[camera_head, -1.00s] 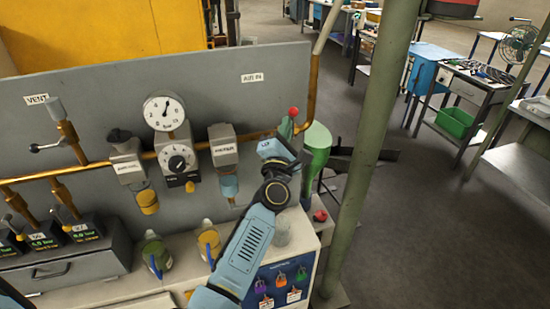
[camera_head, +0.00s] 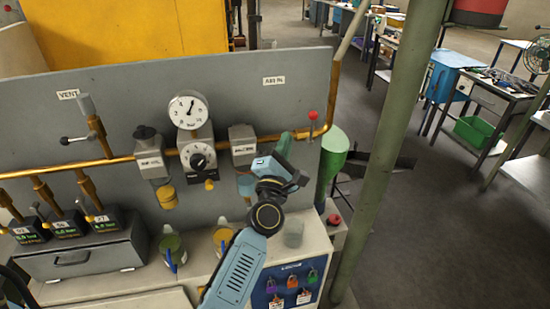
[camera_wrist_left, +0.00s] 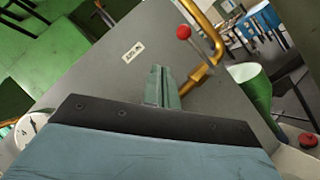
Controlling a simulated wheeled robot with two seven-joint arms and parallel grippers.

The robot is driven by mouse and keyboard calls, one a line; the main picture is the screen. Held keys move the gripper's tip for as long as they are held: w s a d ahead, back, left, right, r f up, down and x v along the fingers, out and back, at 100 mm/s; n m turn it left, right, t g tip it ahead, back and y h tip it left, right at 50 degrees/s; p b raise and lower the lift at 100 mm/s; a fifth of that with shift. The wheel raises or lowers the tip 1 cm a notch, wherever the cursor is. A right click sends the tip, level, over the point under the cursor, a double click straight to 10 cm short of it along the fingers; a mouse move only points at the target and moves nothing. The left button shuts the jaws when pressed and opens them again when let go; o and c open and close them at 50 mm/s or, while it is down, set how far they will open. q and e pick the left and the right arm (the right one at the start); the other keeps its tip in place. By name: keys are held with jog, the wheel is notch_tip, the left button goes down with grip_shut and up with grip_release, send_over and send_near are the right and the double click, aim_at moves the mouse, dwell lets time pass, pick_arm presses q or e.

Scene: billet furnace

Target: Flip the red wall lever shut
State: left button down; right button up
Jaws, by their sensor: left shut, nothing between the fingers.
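The red wall lever (camera_head: 312,115) has a red ball end standing upright above the brass pipe, near the "AIR IN" label on the grey panel. In the left wrist view its red ball (camera_wrist_left: 183,32) shows beyond the fingers, with a thin stem running down to the pipe. My left gripper (camera_head: 286,143) has its green fingers together and empty. The fingertips are to the left of and below the red ball in the head view, apart from it. In the left wrist view the shut fingers (camera_wrist_left: 162,86) point toward the panel. My right gripper is not in view.
A brass pipe (camera_head: 334,90) rises at the panel's right edge. A green post (camera_head: 390,150) stands right of the bench. A gauge (camera_head: 187,109), regulators and a "VENT" valve (camera_head: 90,112) are on the panel to the left. A red button (camera_head: 333,219) is at the bench's right end.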

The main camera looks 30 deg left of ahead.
pick_arm(q)
jog(key=s, duration=0.5)
jog(key=shift+s+d, duration=0.35)
jog(key=shift+f, duration=0.15)
jog(key=s+d+f+m+g+h+b, duration=0.2)
jog(key=s+f+m+g, duration=0.3)
jog(key=f, duration=1)
jog(key=s+d+f+m+g+h+b, duration=0.25)
jog(key=f+m, duration=0.35)
jog(key=f, duration=1)
jog(key=s+d+f+m+g+h+b, duration=0.2)
jog(key=s+f+m+g+b, duration=0.3)
jog(key=f, duration=1)
jog(key=s+a+f+m+g, duration=0.3)
jog(key=s+f+m, duration=0.5)
jog(key=s+f, duration=0.9)
jog(key=s+a+f+m+g+y+b, duration=0.1)
jog(key=s+a+f+m+g, duration=0.1)
jog(key=s, duration=0.6)
jog(key=s+a+f+m+g+y+b, duration=0.1)
jog(key=s+a+f+m+g+b, duration=0.1)
jog(key=s+f, duration=0.4)
jog(key=s+a+m+g, duration=0.1)
jog(key=s, duration=0.2)
jog(key=shift+a+f, duration=0.4)
